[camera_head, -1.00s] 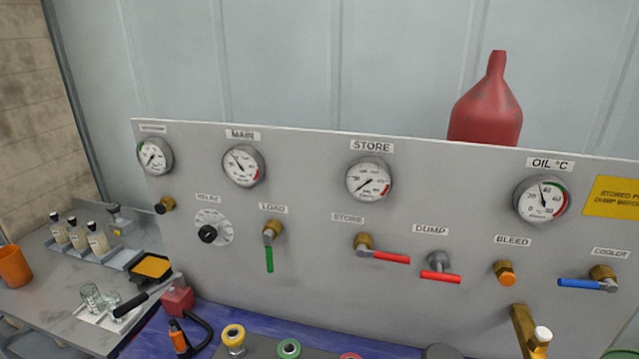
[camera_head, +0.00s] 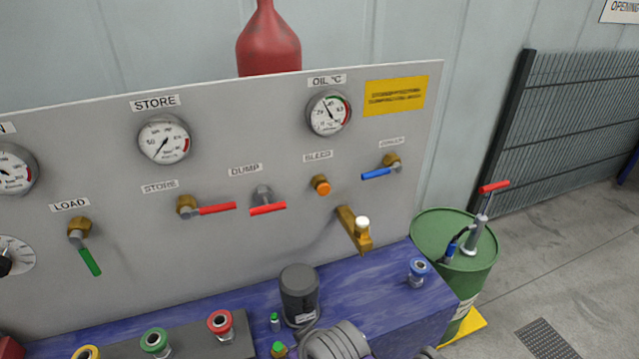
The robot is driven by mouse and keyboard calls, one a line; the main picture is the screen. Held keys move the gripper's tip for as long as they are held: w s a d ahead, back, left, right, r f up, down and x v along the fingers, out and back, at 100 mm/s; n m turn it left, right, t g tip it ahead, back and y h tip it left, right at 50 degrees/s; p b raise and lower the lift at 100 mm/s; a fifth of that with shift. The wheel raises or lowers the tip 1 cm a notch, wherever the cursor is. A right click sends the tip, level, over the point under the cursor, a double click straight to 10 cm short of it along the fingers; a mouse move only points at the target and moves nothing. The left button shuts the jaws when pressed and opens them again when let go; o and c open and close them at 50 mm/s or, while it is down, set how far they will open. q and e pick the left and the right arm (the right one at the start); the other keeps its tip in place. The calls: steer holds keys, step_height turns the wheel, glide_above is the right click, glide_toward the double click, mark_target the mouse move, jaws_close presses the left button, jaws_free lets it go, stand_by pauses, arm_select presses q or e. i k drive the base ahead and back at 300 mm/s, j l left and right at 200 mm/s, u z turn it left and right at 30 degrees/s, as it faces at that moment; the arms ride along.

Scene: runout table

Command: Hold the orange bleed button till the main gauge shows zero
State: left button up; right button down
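The orange bleed button (camera_head: 321,185) sits on the grey panel (camera_head: 270,130) under the BLEED label, right of the DUMP valve. Nothing touches it. The main gauge (camera_head: 14,170) is cut off by the left edge of the picture, and only the end of its label shows. Its reading is hard to tell. Neither of my grippers shows in this view.
The store gauge (camera_head: 164,139) and oil gauge (camera_head: 328,113) are on the panel. Red levers, a blue cooler lever (camera_head: 376,173) and a brass spout (camera_head: 354,230) stick out near the button. A dark canister (camera_head: 299,292) stands on the blue bench (camera_head: 365,291). A green drum (camera_head: 470,250) is at right.

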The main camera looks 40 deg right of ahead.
mark_target(323, 190)
steer(key=z, duration=1.25)
steer(key=u, duration=2.4)
steer(key=k+l, duration=1.25)
